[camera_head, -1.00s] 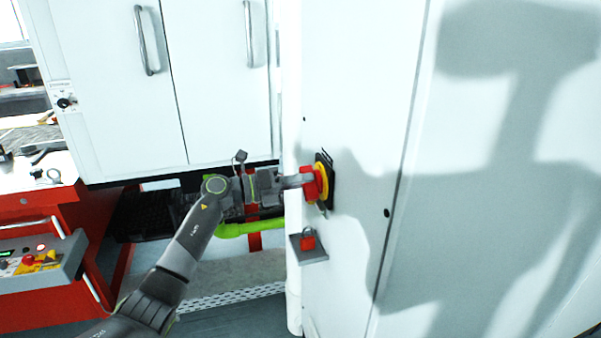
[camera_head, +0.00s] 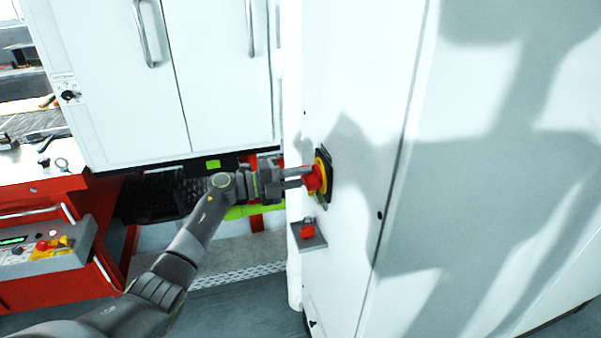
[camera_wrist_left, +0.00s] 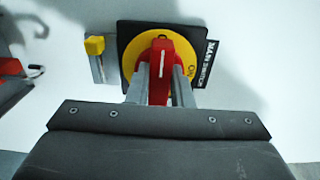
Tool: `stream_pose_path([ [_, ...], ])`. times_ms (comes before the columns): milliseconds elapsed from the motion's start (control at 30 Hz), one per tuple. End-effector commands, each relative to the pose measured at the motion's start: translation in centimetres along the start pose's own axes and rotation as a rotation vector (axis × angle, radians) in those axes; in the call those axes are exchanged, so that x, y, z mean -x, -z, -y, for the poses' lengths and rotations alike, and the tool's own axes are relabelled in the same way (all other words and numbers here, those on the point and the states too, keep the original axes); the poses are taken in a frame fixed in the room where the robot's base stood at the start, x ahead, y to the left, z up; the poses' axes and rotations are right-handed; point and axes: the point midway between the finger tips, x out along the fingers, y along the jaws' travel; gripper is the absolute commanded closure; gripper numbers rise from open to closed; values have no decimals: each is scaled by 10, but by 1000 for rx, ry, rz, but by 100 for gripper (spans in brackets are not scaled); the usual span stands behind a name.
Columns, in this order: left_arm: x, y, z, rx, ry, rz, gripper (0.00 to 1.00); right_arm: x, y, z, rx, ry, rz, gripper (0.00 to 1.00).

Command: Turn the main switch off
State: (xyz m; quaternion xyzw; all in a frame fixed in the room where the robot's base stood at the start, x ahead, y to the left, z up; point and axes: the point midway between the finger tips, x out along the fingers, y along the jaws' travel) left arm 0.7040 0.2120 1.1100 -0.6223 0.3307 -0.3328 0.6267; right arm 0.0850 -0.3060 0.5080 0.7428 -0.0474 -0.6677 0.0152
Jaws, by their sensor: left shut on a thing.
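The main switch is a red handle (camera_head: 314,180) on a yellow disc (camera_head: 322,166) with a black plate, mounted on the white cabinet wall. In the left wrist view, the red handle (camera_wrist_left: 158,72) stands in front of the yellow disc (camera_wrist_left: 134,48). A white line runs along the handle and points up in that view, away from the ON mark at the disc's right. My left gripper (camera_head: 303,177) is shut on the handle, with a finger on each side of it (camera_wrist_left: 157,85). My right gripper is not in view.
A small grey shelf (camera_head: 313,243) with a red padlock (camera_head: 307,231) juts from the wall below the switch. White cabinet doors (camera_head: 222,80) stand behind my left arm. A red bench with a control panel (camera_head: 40,250) is at the left. A small yellow piece (camera_wrist_left: 95,45) sits beside the plate.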

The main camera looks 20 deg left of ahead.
Motion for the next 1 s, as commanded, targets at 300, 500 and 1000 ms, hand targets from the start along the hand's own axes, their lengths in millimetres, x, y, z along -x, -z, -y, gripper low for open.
stream_pose_path([
  [300,0,0,0,26,0,1,100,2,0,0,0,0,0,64],
  [500,0,0,0,25,0,1,100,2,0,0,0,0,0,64],
  [1000,1,0,-1,22,0,1,58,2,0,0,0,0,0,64],
])
